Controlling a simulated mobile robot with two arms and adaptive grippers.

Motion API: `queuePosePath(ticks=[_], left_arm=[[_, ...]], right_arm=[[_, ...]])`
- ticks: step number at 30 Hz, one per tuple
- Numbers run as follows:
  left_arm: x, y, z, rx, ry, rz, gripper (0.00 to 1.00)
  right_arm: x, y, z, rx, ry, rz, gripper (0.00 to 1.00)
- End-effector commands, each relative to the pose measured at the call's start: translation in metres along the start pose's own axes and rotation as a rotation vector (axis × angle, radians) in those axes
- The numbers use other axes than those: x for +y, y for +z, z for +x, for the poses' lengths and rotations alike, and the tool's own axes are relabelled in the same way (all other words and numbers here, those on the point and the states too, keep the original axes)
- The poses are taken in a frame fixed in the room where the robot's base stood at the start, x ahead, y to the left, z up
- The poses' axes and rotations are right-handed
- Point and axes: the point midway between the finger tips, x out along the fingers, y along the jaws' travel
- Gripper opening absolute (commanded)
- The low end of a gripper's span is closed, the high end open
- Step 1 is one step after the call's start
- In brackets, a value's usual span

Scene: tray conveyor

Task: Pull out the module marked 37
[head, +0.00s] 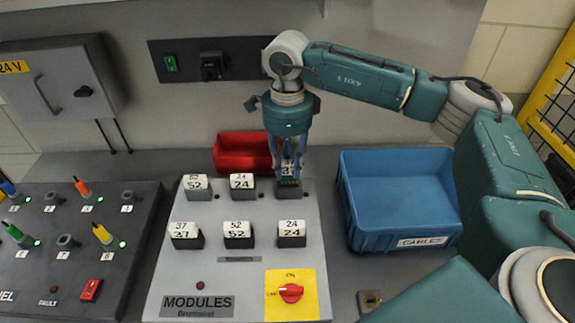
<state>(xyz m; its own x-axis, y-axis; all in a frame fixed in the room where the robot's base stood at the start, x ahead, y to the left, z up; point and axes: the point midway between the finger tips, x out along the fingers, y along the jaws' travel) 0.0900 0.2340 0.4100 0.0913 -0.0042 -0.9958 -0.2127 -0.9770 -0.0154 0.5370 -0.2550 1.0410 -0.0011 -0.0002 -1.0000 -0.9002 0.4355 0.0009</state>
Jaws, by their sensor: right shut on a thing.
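My right gripper (286,148) points down over the back right place of the grey MODULES panel (225,270). It is shut on a white-topped module (289,169), whose label is partly hidden by the fingers; a 3 shows. Green shows at the lower part of this module, just above its dark slot (295,192), so it appears raised from the panel. Another module marked 37 (186,235) sits in the front left place. Modules marked 52 (197,187) and 24 (242,187) sit in the back row. My left gripper is not in view.
Front-row modules 52 (238,235) and 24 (291,234) stand close by. A red bin (240,152) is behind the panel. A blue CABLES bin (402,205) stands to the right. A red knob (290,292) sits on a yellow plate. A plug panel (80,240) is at left.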

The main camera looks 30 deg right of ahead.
Motion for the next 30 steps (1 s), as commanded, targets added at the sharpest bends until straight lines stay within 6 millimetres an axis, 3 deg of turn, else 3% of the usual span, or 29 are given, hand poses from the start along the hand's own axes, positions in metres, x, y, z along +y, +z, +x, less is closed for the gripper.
queuePosePath(ticks=[18,30], left_arm=[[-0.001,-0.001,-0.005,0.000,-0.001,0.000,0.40],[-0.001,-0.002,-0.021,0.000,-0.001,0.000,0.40]], right_arm=[[0.000,0.000,-0.009,-0.001,-0.001,0.000,0.00],[0.000,0.000,-0.039,-0.001,-0.001,0.000,0.00]])
